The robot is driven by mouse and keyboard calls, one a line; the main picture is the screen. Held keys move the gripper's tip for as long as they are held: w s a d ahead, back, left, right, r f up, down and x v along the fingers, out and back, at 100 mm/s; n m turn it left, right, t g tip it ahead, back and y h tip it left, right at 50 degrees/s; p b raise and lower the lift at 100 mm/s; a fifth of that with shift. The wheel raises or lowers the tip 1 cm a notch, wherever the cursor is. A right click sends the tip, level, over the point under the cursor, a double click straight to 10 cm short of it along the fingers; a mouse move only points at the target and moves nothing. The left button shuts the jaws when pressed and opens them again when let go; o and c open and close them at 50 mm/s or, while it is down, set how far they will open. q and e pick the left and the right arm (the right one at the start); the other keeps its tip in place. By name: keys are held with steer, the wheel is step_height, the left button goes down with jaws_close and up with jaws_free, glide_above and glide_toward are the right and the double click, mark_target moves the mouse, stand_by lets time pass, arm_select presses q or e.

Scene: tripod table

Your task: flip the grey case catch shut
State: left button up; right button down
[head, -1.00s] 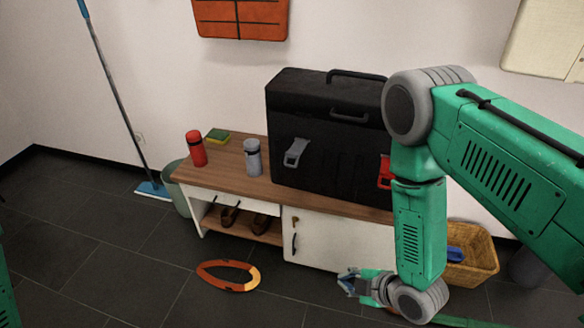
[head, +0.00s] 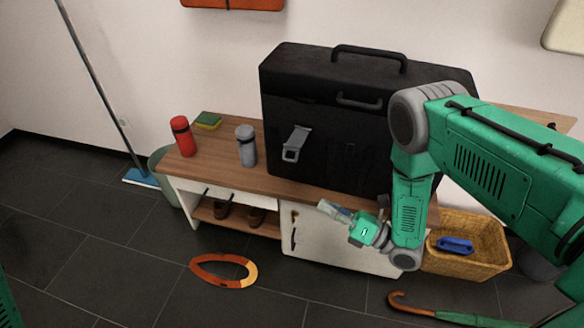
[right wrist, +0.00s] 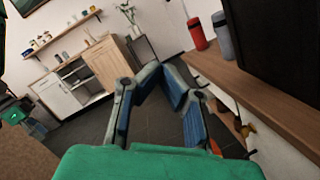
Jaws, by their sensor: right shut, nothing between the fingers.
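The grey catch (head: 295,144) is on the left part of the black case's (head: 325,110) front face. Its loop end tilts outward and down, away from the case. The case stands upright on the wooden bench top. My right gripper (head: 328,208) is shut and empty, pointing left in front of the cabinet door, below and right of the catch and apart from it. Its blue-padded fingers (right wrist: 160,72) fill the middle of the right wrist view, where the catch does not show. The red catch is hidden behind my right arm. My left gripper is not in view.
A grey flask (head: 246,147) and red flask (head: 183,137) stand on the bench (head: 215,160) left of the case, near a green-yellow sponge (head: 208,120). A basket (head: 468,262) stands right. An orange ring-shaped object (head: 222,270) and an umbrella (head: 440,315) lie on the floor.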

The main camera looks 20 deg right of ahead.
mark_target(297, 143)
steer(key=w+a+r+b, duration=0.4)
steer(key=w+r, duration=0.1)
steer(key=w, duration=0.4)
steer(key=shift+a, duration=0.4)
steer(key=shift+w+a, duration=0.1)
steer(key=shift+a, duration=0.05)
